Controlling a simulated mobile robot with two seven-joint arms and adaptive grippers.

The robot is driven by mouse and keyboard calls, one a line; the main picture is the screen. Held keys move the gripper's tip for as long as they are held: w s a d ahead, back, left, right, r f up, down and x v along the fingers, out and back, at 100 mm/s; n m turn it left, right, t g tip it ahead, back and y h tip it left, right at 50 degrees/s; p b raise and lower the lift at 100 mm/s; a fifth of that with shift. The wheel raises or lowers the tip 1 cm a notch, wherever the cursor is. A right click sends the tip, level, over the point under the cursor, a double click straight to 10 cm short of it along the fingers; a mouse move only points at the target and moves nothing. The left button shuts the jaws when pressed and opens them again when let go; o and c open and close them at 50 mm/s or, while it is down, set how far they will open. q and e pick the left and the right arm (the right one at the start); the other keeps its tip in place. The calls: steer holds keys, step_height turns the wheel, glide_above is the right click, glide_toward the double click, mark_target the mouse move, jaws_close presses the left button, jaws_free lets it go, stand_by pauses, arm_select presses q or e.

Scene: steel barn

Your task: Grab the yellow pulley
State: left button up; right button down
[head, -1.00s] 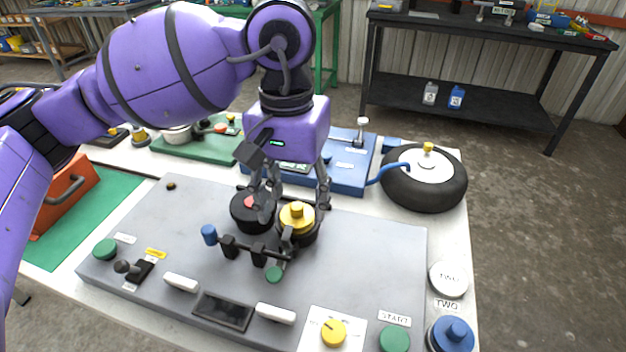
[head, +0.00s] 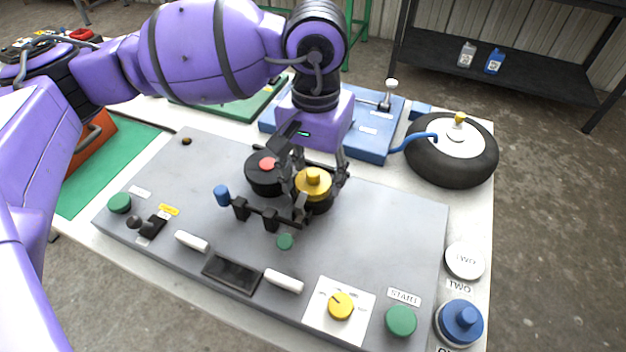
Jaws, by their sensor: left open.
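The yellow pulley (head: 313,186) sits on a dark round base on the grey panel (head: 375,235). My left gripper (head: 318,182) points down over it from behind, with its dark fingers spread. One finger is at the pulley's left side and the other is behind its right side. The fingers look close to the pulley, but I cannot tell whether they touch it. A black disc with a red centre (head: 268,165) is just left of the gripper. My right gripper is out of view.
The panel's right part is mostly clear around a yellow dial (head: 340,306) and a green button (head: 401,321).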

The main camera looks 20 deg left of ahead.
arm_select(q)
steer(key=c, duration=1)
